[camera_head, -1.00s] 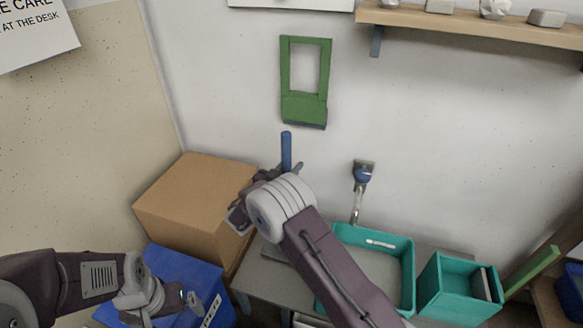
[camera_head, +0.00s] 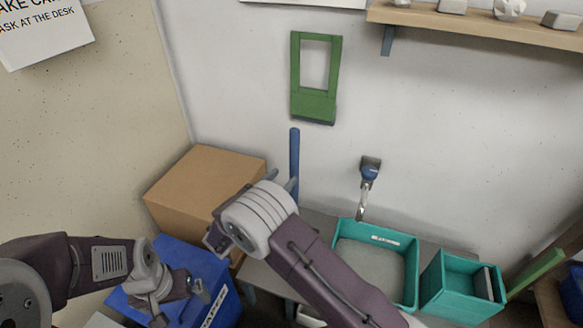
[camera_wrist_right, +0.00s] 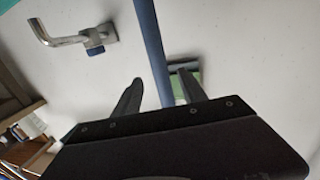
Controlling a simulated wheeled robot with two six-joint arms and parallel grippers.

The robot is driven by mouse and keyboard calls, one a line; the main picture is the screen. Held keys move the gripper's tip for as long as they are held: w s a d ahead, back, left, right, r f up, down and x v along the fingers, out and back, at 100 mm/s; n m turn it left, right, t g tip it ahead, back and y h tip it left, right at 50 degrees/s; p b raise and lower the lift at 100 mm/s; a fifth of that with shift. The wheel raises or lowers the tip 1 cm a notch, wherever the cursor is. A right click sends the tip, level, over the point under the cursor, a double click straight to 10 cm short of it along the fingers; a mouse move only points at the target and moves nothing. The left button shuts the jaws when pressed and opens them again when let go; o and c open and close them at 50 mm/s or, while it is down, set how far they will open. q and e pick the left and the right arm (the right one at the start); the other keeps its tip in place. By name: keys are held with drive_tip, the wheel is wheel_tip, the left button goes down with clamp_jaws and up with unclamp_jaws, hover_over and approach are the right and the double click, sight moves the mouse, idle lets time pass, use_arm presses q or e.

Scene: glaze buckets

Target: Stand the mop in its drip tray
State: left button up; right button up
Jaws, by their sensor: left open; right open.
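The mop shows as a slim blue handle (camera_head: 294,152) standing about upright in front of the wall; its lower part and head are hidden behind my right arm. In the right wrist view the blue handle (camera_wrist_right: 151,45) passes between the spread fingers of my right gripper (camera_wrist_right: 158,92), which is open. In the head view my right gripper (camera_head: 282,180) is at the handle, mostly covered by its own wrist. My left gripper (camera_head: 192,288) is open and empty over a blue bin, well left of the mop. I cannot make out the drip tray.
A cardboard box (camera_head: 200,185) stands left of the mop, with the blue bin (camera_head: 208,262) below it. Teal tubs (camera_head: 410,275) stand on the grey table at right. A shelf (camera_head: 470,22) is above.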

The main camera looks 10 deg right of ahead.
drive_tip(key=s+d+f+n+g+y, duration=0.25)
drive_tip(key=s+d+f+g, duration=0.25)
drive_tip(key=s+d+g, duration=0.75)
drive_tip(key=s+a+f+n+t+y, duration=0.1)
drive_tip(key=s+a+n+y, duration=0.2)
drive_tip(key=s+y, duration=0.2)
drive_tip(key=s+a+f+n+y, duration=0.1)
drive_tip(key=s+a+n+y, duration=0.2)
drive_tip(key=s+y, duration=0.2)
drive_tip(key=shift+s+a+f+n+t, duration=0.25)
drive_tip(key=shift+s+n+t, duration=0.1)
drive_tip(key=shift+s, duration=1.1)
drive_tip(key=shift+y, duration=0.25)
wheel_tip(320, 180, up, 29)
drive_tip(key=p, duration=2.9)
